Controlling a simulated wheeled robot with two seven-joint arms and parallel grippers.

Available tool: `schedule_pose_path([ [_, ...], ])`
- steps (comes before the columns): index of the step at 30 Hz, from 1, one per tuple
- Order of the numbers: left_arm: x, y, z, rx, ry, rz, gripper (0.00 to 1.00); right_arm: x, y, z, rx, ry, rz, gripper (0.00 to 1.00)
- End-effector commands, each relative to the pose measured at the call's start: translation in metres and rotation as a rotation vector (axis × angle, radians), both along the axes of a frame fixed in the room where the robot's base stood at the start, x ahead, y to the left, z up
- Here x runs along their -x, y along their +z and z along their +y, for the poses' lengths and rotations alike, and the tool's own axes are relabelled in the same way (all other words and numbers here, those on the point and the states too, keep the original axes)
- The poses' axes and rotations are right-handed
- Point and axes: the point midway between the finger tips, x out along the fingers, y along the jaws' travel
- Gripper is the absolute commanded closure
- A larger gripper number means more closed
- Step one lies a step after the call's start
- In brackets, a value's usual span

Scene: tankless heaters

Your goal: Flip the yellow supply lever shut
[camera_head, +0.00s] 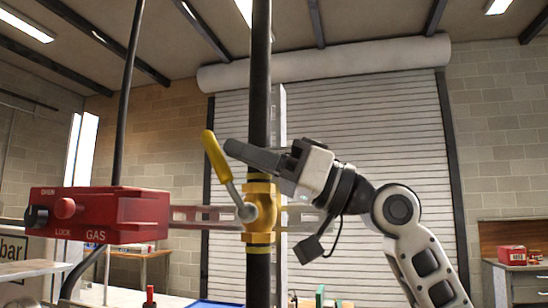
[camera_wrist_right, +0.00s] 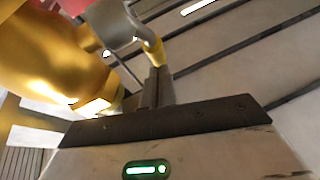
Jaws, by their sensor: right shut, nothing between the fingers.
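The yellow supply lever (camera_head: 216,156) has a yellow grip on a grey stem and tilts up and left from a brass valve (camera_head: 260,211) on a dark vertical pipe. My right gripper (camera_head: 230,148) is shut and empty. It reaches in from the right across the pipe, above the valve, with its fingertips just right of the lever's grip. In the right wrist view the brass valve (camera_wrist_right: 45,50) fills the upper left, and the fingertips (camera_wrist_right: 157,72) meet the yellow grip (camera_wrist_right: 154,51) in the picture. I cannot tell whether they touch. My left gripper is out of view.
A red box (camera_head: 100,214) marked LOCK and GAS is left of the valve, with a perforated red bracket (camera_head: 204,216) between them. The dark pipe (camera_head: 260,80) runs up past the valve. A roller door (camera_head: 360,130) is behind.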

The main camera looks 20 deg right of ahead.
Motion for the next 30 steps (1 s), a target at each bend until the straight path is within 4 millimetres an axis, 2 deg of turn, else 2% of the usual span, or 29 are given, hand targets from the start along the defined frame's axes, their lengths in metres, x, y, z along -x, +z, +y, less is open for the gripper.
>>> schedule_pose_path([
  [7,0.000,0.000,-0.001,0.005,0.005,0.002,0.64,0.000,0.001,-0.001,-0.001,0.000,0.000,1.00],
  [11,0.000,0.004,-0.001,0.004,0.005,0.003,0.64,0.002,0.007,-0.009,-0.002,0.000,0.000,1.00],
  [16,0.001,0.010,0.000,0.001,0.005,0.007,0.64,0.009,0.023,-0.035,-0.003,0.003,0.001,1.00],
  [18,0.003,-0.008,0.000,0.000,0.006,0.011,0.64,0.016,0.006,-0.049,-0.001,0.002,0.002,1.00],
  [20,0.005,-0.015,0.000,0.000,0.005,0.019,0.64,0.023,0.002,-0.061,-0.002,0.002,0.000,1.00],
  [24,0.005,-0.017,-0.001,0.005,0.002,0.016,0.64,0.036,-0.006,-0.087,-0.002,0.003,0.001,1.00],
  [30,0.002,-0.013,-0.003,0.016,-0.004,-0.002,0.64,0.048,-0.012,-0.109,-0.001,0.004,0.000,1.00],
])
